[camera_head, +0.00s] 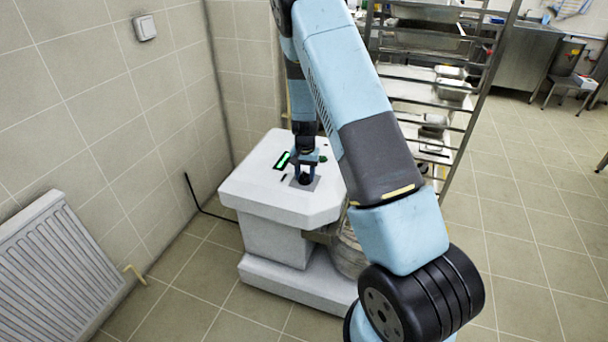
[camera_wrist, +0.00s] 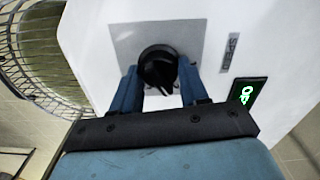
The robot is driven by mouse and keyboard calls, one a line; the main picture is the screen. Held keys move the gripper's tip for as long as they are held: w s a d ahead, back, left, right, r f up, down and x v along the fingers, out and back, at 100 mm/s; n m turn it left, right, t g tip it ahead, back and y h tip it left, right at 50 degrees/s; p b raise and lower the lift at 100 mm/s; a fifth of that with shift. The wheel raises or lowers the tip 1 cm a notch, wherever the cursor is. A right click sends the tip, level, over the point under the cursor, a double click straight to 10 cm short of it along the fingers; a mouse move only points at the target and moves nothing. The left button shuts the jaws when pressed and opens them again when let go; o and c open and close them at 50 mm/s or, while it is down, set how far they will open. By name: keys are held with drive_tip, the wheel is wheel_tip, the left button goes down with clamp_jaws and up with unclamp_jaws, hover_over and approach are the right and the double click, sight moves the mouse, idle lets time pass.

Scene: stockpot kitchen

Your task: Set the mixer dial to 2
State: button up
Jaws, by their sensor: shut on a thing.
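The mixer (camera_head: 262,195) is a white machine standing near the wall corner in the head view. Its black dial (camera_wrist: 158,68) sits on a grey square plate on the mixer's top. My gripper (camera_wrist: 160,85) is shut on the dial, with one blue finger on each side of it. In the head view my gripper (camera_head: 305,170) reaches down onto the mixer top and hides much of the dial. A small display (camera_wrist: 247,93) with green characters lies beside the plate, next to a "SPEED" label (camera_wrist: 231,52). I cannot read the displayed number for certain.
A wire guard over the bowl (camera_wrist: 40,60) is at the left in the wrist view. A radiator (camera_head: 55,270) stands at the left wall. A metal rack (camera_head: 440,90) with pans stands behind the mixer.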

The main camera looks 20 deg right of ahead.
sight(305, 172)
drive_tip(key=shift+w+a, duration=0.1)
drive_tip(key=o, duration=1.1)
drive_tip(key=shift+c, duration=0.2)
drive_tip(key=shift+r, duration=0.15)
wheel_tip(305, 172, up, 14)
drive_tip(key=shift+f, duration=0.25)
